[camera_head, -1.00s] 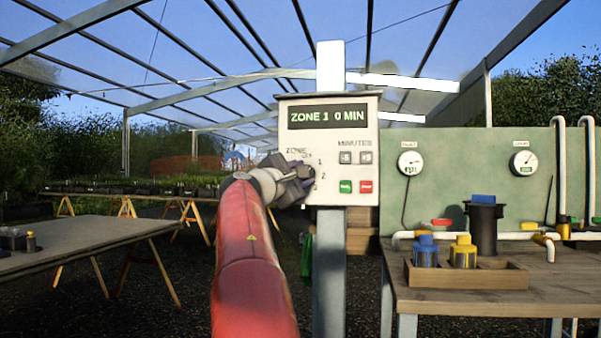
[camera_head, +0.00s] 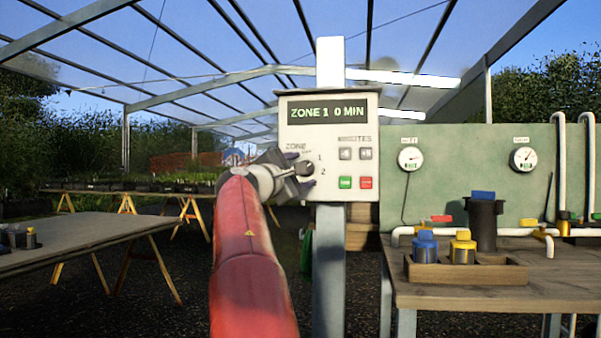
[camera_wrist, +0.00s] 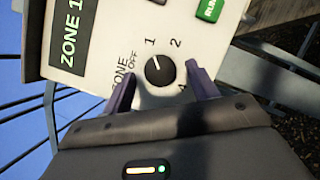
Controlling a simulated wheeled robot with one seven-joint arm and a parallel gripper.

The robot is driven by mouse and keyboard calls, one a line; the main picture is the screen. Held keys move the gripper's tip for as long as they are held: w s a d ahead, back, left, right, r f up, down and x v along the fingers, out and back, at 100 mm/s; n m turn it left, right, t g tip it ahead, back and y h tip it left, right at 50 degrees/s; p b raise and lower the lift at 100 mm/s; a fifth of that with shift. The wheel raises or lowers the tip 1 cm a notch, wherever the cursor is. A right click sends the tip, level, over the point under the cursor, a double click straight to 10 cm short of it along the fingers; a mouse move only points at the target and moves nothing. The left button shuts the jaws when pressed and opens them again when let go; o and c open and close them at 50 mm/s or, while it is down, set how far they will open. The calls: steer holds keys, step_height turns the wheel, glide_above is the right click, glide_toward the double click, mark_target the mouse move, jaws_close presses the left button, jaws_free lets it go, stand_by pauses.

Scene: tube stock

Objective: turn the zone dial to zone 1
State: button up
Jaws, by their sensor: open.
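The control box (camera_head: 327,112) hangs on a post, and its display (camera_head: 327,112) reads "ZONE 1 0 MIN". The round black zone dial (camera_wrist: 160,70) has a white mark that points toward the printed 1. Labels OFF, 1 and 2 show around it, and another is partly hidden by a finger. The dial also shows in the head view (camera_head: 306,168). My gripper (camera_wrist: 160,73) is open, with one purple finger on each side of the dial and gaps between. In the head view my gripper (camera_head: 290,172) is just left of the dial.
Minutes buttons, a green button (camera_head: 345,183) and a red button (camera_head: 366,183) sit right of the dial. A wooden bench (camera_head: 480,290) with a tray of blue- and yellow-topped containers stands at right. A grey table (camera_head: 80,235) stands at left.

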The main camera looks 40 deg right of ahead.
steer(key=b+v, duration=0.2)
steer(key=v, duration=0.5)
steer(key=shift+a, duration=0.1)
steer(key=s+a+f+m+y, duration=0.1)
steer(key=s+a+f+y, duration=0.15)
steer(key=f, duration=0.45)
steer(key=s+a+f+m+t+y, duration=0.1)
steer(key=s+f+y, duration=0.25)
steer(key=f, duration=0.25)
steer(key=s+a+f+m+y, duration=0.2)
steer(key=f+y, duration=0.2)
steer(key=f, duration=0.3)
steer(key=s+a+f+m+g+y+p, duration=0.1)
steer(key=s+a+f+m+y, duration=0.2)
steer(key=s+a+f, duration=0.6)
steer(key=s+a+f+m+y+p, duration=0.1)
steer(key=s+a+f+m+y, duration=0.1)
steer(key=s+a+f+y, duration=0.3)
steer(key=s+a+f, duration=0.4)
steer(key=a+f, duration=0.2)
steer(key=f, duration=0.3)
steer(key=shift+a+f+m+g+y, duration=0.25)
steer(key=shift+f+m+g+y, duration=0.1)
steer(key=shift+m+g+y, duration=0.05)
steer(key=shift+s, duration=0.1)
